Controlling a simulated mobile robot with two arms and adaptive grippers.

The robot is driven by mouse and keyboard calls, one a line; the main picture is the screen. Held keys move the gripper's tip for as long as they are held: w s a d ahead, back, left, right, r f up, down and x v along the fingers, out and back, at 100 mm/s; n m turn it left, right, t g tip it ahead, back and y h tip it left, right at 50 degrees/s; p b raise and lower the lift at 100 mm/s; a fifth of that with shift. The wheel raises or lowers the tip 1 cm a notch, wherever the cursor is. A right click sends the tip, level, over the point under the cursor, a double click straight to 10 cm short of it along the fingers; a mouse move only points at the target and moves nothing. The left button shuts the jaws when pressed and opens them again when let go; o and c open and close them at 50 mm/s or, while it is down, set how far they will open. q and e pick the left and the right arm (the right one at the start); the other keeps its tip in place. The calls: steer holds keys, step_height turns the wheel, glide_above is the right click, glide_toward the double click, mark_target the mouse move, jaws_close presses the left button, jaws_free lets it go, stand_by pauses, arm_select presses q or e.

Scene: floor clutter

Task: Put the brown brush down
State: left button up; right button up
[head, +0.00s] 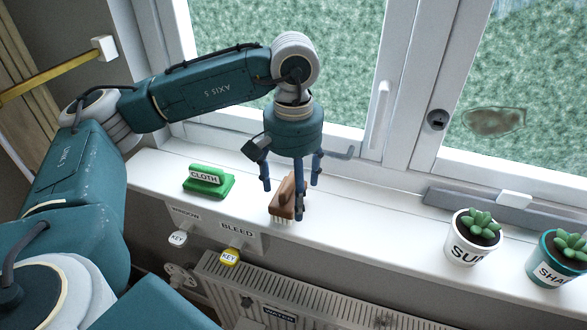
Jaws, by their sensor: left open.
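The brown brush (284,205) rests on the white windowsill (365,222), bristles down, near the sill's front edge. My left gripper (294,195) is above and around it, fingers pointing down. Its blue fingers are spread open, with one in front of the brush and others to its left and right. The front finger hides part of the brush, and I cannot tell whether any finger touches it. My right gripper is not in view.
A green block labelled CLOTH (207,181) sits left on the sill. Two potted succulents, one white pot (467,248) and one teal pot (550,270), stand at the right. A radiator (330,295) and key tags are below. The sill between brush and pots is clear.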

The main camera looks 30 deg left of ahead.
mark_target(293, 195)
arm_select(q)
step_height(293, 195, up, 5)
steer(key=shift+w+r+b, duration=0.1)
steer(key=shift+b, duration=1.1)
step_height(293, 195, up, 7)
steer(key=shift+p, duration=0.35)
